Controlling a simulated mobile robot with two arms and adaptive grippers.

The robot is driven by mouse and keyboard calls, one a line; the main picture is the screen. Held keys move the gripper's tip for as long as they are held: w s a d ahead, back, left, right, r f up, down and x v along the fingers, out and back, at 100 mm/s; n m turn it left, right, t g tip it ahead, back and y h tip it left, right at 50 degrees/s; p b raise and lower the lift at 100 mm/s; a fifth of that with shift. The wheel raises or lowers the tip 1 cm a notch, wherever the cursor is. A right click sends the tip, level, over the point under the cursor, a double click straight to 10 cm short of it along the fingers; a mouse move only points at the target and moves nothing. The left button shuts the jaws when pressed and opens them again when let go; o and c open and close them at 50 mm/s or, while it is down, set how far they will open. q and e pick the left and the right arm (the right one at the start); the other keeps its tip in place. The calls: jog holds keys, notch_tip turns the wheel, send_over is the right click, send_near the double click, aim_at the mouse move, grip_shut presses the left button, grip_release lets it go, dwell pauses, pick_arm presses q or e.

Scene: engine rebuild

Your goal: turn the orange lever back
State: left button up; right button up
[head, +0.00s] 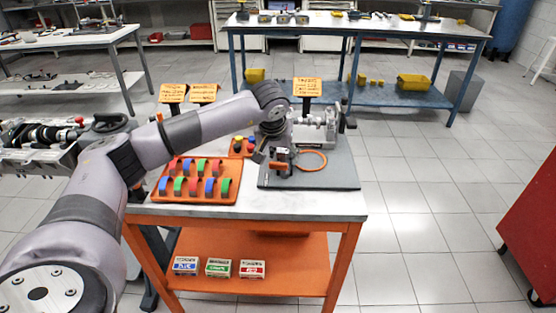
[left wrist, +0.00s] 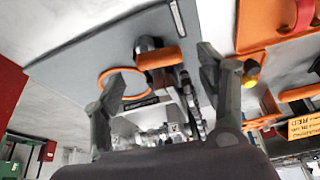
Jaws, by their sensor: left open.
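The orange lever (head: 278,166) is a short orange bar on a dark post, on the grey mat of the orange-framed table in the head view. It also shows in the left wrist view (left wrist: 160,58), lying crosswise between my fingers. My left gripper (head: 271,153) is open, just above and beside the lever; in the left wrist view its two dark fingers (left wrist: 165,64) stand apart on either side of the lever. I cannot tell whether a finger touches it. The gripper partly hides the post in the head view. My right gripper is not in view.
An orange ring (head: 312,160) sits beside the lever. A grey metal fixture (head: 318,130) stands behind it. An orange tray (head: 165,194) with several coloured pieces lies to the left. Orange signs (head: 307,87) stand at the back. The mat's front right (head: 335,178) is clear.

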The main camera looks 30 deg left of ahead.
aim_at(279, 169)
pick_arm(q)
jog(key=shift+x, duration=1.4)
jog(key=shift+c, duration=0.2)
jog(key=c, duration=1.1)
